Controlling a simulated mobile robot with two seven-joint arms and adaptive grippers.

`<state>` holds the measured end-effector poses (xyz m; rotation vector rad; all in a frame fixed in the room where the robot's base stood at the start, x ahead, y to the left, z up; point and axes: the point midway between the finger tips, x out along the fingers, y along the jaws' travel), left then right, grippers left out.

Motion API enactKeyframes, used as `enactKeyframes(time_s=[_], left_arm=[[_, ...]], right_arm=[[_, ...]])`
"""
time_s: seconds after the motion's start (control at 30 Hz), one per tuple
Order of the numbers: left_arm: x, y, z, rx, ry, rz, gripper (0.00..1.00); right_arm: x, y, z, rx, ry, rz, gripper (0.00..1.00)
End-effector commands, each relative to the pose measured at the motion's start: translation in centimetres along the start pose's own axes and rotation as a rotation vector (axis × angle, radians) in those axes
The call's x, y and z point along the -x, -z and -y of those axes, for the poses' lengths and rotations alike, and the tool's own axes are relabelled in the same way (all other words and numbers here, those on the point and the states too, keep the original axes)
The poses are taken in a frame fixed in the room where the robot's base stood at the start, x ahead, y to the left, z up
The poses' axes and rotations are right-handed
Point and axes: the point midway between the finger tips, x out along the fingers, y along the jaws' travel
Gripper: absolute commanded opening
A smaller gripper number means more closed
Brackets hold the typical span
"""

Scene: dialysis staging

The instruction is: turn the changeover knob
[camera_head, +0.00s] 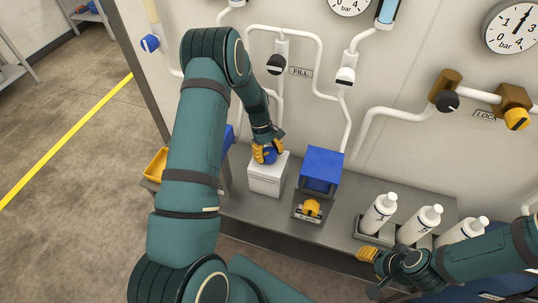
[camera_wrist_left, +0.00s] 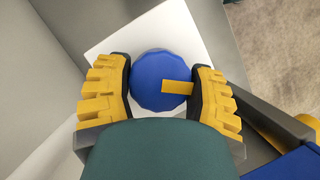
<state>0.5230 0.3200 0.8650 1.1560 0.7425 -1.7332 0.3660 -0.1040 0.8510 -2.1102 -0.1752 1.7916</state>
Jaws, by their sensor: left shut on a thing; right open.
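The changeover knob is a round blue knob (camera_head: 270,156) with a yellow pointer bar, on top of a white box (camera_head: 265,181) on the grey bench. In the left wrist view the blue knob (camera_wrist_left: 160,80) sits between both yellow fingers, its yellow bar pointing right toward one finger. My left gripper (camera_head: 266,153) is shut on the knob from above; it also fills the left wrist view (camera_wrist_left: 162,90). My right gripper (camera_head: 370,268) is open and empty at the bench front, near the white bottles.
A blue box (camera_head: 321,170) and a yellow knob (camera_head: 312,207) on a dark plate stand right of the white box. Several white bottles (camera_head: 378,213) stand in a tray. Wall pipes carry a black knob (camera_head: 276,64), gauges and valves. A yellow bin (camera_head: 156,165) is at the left end.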

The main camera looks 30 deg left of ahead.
Motion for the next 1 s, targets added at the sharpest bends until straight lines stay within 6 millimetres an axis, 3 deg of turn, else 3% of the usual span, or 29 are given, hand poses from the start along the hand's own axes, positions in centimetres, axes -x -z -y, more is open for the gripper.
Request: enactKeyframes(time_s=[0.3, 0.83, 0.87, 0.9, 0.93, 1.0], left_arm=[[0.2, 0.08, -0.14, -0.107, 0.04, -0.004, 0.22], [0.26, 0.06, -0.14, -0.127, 0.047, -0.004, 0.22], [0.26, 0.06, -0.14, -0.126, 0.047, -0.004, 0.67], [0.26, 0.06, -0.14, -0.126, 0.047, -0.004, 0.81], [0.25, 0.06, -0.14, -0.126, 0.047, -0.004, 0.91], [0.2, 0.04, -0.11, -0.126, 0.048, -0.003, 0.91]], right_arm=[[-0.51, -0.05, -0.16, 0.0, -0.001, 0.0, 0.47], [-0.55, -0.06, -0.16, 0.001, -0.001, 0.0, 0.47], [-0.55, -0.06, -0.16, 0.001, -0.001, 0.0, 0.47], [-0.55, -0.06, -0.16, 0.001, -0.001, 0.0, 0.47], [-0.55, -0.06, -0.16, 0.001, -0.001, 0.0, 0.47], [-0.56, -0.06, -0.16, 0.001, -0.001, 0.0, 0.47]])
